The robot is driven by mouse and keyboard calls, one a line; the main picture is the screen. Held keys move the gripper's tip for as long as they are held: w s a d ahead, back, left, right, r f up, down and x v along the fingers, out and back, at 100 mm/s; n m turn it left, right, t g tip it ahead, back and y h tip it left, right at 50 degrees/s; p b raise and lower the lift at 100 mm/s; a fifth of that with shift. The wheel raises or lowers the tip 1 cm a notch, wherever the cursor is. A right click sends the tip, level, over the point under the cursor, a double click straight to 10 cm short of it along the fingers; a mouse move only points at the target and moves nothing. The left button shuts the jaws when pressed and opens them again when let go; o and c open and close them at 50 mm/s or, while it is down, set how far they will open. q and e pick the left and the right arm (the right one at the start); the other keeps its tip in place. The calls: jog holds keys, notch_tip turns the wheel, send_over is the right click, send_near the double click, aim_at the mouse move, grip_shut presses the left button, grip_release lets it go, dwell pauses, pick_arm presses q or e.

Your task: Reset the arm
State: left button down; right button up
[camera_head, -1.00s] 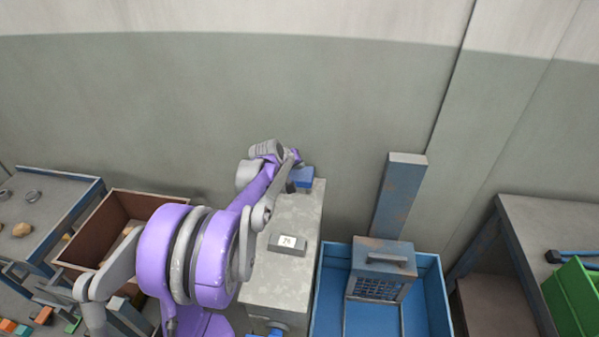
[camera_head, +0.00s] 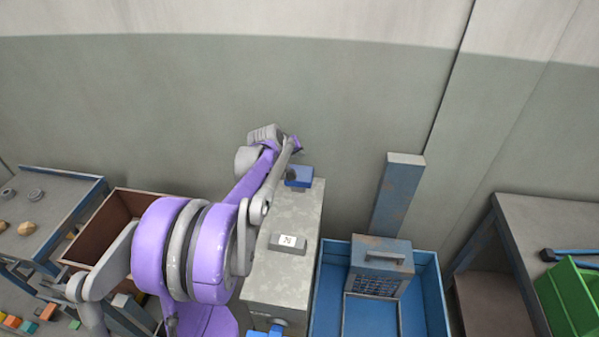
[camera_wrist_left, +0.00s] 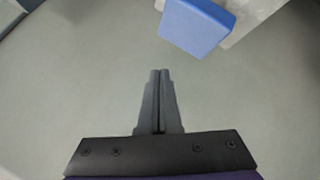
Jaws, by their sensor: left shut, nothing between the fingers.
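My left arm reaches from the lower left of the head view up to the far end of a grey stone-like counter. In the left wrist view my left gripper (camera_wrist_left: 160,76) is shut and empty, its two dark fingers together. Its fingertips are hidden in the head view behind the wrist. A blue block (camera_head: 299,176) sits at the far end of the counter (camera_head: 292,213); it also shows in the left wrist view (camera_wrist_left: 196,27), above and right of the fingertips and apart from them. My right gripper is not in view.
A small grey box with a white label (camera_head: 288,243) sits on the counter. A blue bin (camera_head: 333,285) with a vented grey box (camera_head: 380,266) stands to the right. An open brown box (camera_head: 110,226) stands left. A green crate (camera_head: 570,300) is far right.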

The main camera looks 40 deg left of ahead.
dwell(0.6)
pick_arm(q)
jog(key=s+d+r+m+g+h, duration=0.1)
jog(key=s+d+m, duration=0.2)
jog(key=s+d, duration=0.5)
jog(key=s+d+m+g, duration=0.15)
jog(key=s+d, duration=0.25)
jog(key=d, duration=0.7)
jog(key=s+d+f+m, duration=0.3)
jog(key=s+d, duration=0.2)
jog(key=s, duration=0.3)
jog(key=s+d+f+m, duration=0.3)
jog(key=s+d, duration=0.2)
jog(key=s, duration=0.3)
jog(key=shift+h, duration=0.3)
